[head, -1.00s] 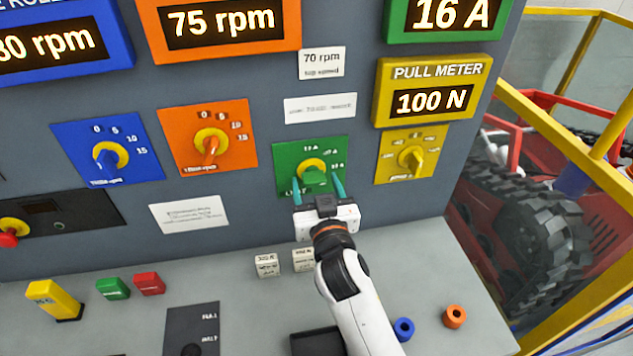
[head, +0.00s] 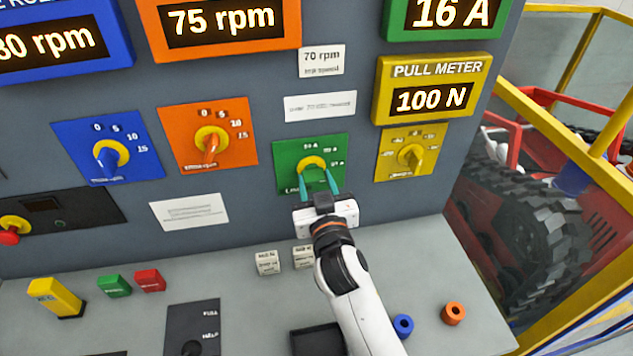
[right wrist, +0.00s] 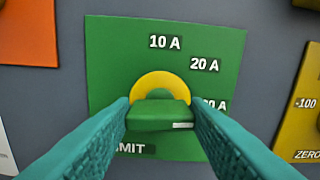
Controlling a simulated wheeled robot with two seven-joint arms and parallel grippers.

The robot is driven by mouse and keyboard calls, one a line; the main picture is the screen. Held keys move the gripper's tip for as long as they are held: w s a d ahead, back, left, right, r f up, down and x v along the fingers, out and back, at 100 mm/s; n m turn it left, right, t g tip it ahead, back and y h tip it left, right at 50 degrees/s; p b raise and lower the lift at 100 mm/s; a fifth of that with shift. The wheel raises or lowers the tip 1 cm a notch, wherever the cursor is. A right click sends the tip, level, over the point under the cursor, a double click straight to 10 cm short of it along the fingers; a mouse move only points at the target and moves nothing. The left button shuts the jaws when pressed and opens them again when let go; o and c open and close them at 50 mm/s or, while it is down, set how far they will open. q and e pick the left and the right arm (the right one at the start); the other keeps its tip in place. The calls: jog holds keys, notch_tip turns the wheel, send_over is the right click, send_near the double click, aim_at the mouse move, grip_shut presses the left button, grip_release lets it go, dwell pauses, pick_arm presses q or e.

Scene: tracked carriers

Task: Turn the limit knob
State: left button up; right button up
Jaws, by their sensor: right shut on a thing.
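The limit knob is a green bar-shaped knob on a yellow ring, on a green plate (head: 290,150) in the head view. In the right wrist view the knob (right wrist: 158,115) lies between teal fingers, its bar roughly level and a white mark at its right end. The plate (right wrist: 110,60) there reads 10 A, 20 A, a partly covered third mark and LIMIT, whose start is hidden. My right gripper (head: 318,184) is shut on the knob, one finger at each end of its bar. My left gripper is not in view.
The yellow knob plate (head: 425,140) is close on the right, the orange knob plate (head: 180,120) on the left. The green display (head: 450,15) reads 16 A. Small blocks (head: 268,262) and a blue ring (head: 403,326) lie on the desk below.

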jog(key=n+p, duration=0.1)
jog(key=n, duration=0.3)
jog(key=shift+n+p, duration=0.65)
jog(key=shift+n, duration=1.25)
jog(key=o, duration=1)
jog(key=shift+a, duration=0.1)
jog(key=s+b, duration=0.1)
jog(key=s, duration=0.3)
jog(key=s+d+b, duration=0.1)
jog(key=s, duration=0.3)
jog(key=s+d+b, duration=0.1)
jog(key=s, duration=0.2)
jog(key=shift+s+d, duration=0.2)
jog(key=shift+s, duration=0.2)
